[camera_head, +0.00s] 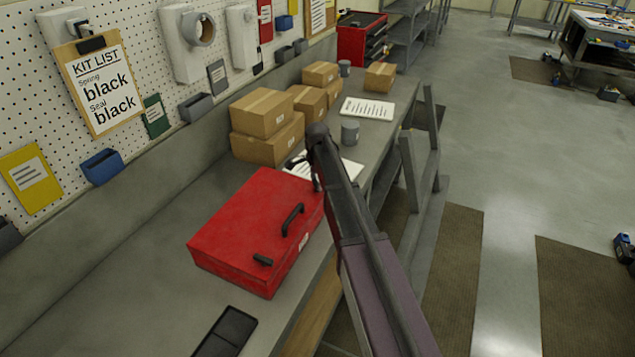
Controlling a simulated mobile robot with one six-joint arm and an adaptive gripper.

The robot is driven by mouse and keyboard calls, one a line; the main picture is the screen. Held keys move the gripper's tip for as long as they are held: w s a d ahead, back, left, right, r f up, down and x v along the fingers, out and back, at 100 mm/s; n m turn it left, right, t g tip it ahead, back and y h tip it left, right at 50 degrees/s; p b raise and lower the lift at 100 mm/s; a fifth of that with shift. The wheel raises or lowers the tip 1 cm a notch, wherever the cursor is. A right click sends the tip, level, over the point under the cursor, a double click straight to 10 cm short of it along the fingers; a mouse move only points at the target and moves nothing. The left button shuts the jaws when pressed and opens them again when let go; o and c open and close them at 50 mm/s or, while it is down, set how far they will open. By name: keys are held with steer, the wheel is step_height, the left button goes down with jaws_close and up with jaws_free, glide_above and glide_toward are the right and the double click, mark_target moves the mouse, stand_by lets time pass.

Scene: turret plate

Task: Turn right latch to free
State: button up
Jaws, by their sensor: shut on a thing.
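A red case (235,225) lies closed on the grey bench, with a black handle (293,218) on it. One small black latch (263,260) shows clear on the near left side of the handle. My arm reaches up from the bottom of the view past the case's right side. My gripper (315,178) is small and dark at the case's far right corner, where the right latch sits. It is shut on that latch. The latch itself is mostly hidden by the gripper and arm, so its angle cannot be told.
Cardboard boxes (268,137), a grey cup (350,132) and paper sheets (367,108) stand farther along the bench. A black tray (226,333) lies at the near edge. A pegboard (135,40) with a kit list clipboard (97,82) runs along the left.

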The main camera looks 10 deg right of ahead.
steer(key=shift+s, duration=0.1)
steer(key=n, duration=0.4)
steer(key=shift+n, duration=2.3)
steer(key=o, duration=0.9)
